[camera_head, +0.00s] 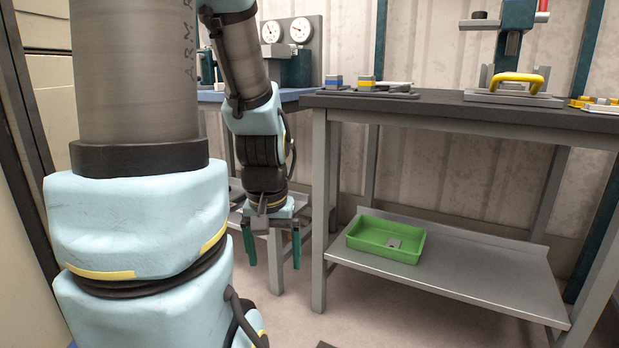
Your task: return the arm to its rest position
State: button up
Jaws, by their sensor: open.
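My gripper (273,248) hangs at the end of my light blue and grey arm, left of the middle of the view. It points down, with its two dark green fingers apart and nothing seen between them. It is in front of the leg of a bench and to the left of the green tray (372,252). A large part of my own arm fills the left of the view and hides what is behind it.
A dark-topped workbench (430,105) stands at right, with a press (515,40) and a yellow-handled part (517,83) on it. Its lower shelf (470,283) bears the green tray, which holds a small grey piece (394,243). Two gauges (286,31) stand behind.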

notch_tip(320, 180, up, 35)
jog(key=p, duration=3.3)
